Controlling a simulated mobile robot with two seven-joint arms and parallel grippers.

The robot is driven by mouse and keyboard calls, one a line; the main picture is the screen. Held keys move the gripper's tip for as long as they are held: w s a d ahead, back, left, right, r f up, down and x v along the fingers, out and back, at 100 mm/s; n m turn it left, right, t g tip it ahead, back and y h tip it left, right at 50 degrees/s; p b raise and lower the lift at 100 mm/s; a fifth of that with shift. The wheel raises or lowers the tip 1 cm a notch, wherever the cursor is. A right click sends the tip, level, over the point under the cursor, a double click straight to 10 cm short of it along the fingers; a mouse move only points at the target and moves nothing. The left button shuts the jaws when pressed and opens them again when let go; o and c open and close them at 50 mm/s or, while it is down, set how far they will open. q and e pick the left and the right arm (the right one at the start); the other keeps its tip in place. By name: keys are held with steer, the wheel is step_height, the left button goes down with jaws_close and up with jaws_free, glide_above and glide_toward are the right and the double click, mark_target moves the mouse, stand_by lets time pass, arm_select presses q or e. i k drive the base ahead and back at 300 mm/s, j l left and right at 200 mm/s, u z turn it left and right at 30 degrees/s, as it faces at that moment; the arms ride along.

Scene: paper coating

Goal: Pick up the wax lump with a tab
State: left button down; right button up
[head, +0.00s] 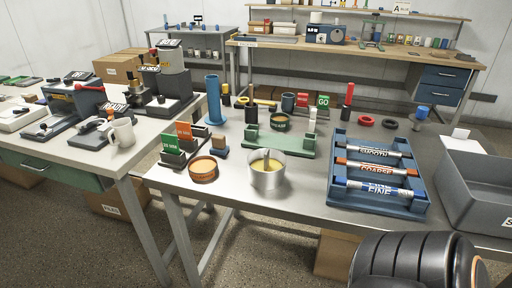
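I cannot tell for sure which thing is the wax lump with a tab. A small brown block (219,142) sits on a dark blue base near the left of the metal table. A round orange-brown dish (203,168) lies at the table's front left. A metal pot (267,180) holding something yellow, with a grey upright piece in it, stands to its right. No gripper shows. A dark ribbed arm link of mine with orange trim fills the bottom right.
A blue rack (376,207) holds three labelled rollers. A grey bin (478,190) stands at the right edge. A green stand (279,144) and a tall blue cylinder (213,100) are behind the pot.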

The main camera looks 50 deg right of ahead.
mark_target(266, 164)
steer(key=i+j+z, duration=0.1)
steer(key=z, duration=0.25)
steer(key=i+j+z, duration=0.1)
steer(key=z, duration=0.25)
steer(key=i+j+z, duration=0.1)
steer(key=z, duration=0.3)
